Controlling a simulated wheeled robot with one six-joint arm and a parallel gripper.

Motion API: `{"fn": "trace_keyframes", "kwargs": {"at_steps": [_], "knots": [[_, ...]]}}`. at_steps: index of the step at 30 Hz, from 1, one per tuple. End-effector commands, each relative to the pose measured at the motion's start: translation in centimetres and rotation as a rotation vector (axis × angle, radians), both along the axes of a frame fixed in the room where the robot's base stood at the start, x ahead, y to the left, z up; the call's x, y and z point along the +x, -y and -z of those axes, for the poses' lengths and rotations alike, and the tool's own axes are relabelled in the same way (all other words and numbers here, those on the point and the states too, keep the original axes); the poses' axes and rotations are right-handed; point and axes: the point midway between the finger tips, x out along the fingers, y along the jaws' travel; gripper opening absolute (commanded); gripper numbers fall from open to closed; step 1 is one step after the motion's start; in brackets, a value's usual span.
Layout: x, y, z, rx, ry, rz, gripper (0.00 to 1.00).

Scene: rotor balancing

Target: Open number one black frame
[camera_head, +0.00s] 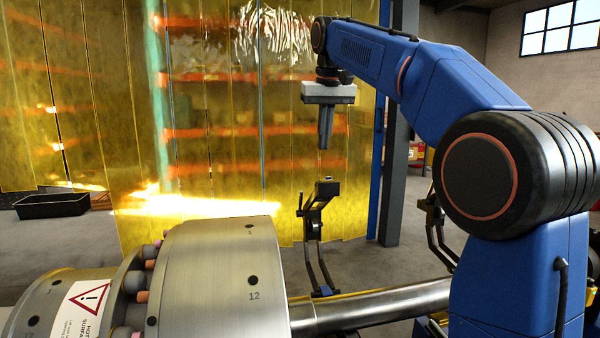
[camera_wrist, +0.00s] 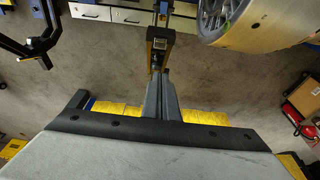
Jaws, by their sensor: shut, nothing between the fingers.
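My gripper (camera_head: 325,143) hangs pointing down with its fingers together and nothing between them. Below it, apart from it, stands a black frame (camera_head: 308,225) with a block-shaped top. In the wrist view the gripper (camera_wrist: 160,78) reaches toward this frame's top (camera_wrist: 160,42), which lies just beyond the fingertips. A second black frame (camera_head: 437,228) is partly hidden behind my arm. A black frame part (camera_wrist: 28,48) also shows at the upper left of the wrist view. I see no number on either frame.
A large steel rotor (camera_head: 215,265) with a shaft (camera_head: 385,303) fills the lower foreground and shows at the upper right of the wrist view (camera_wrist: 240,22). A yellow strip curtain (camera_head: 90,110) stands behind. A black tray (camera_head: 52,205) lies at the left.

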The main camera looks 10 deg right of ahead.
Motion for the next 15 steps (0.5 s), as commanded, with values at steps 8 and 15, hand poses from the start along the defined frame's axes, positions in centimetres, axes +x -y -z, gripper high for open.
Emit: {"fn": "trace_keyframes", "kwargs": {"at_steps": [8, 15], "knots": [[0.9, -0.2, 0.7, 0.000, -0.004, 0.000, 0.00], [1.7, -0.2, 4.4, 0.000, -0.006, 0.000, 0.00]]}}
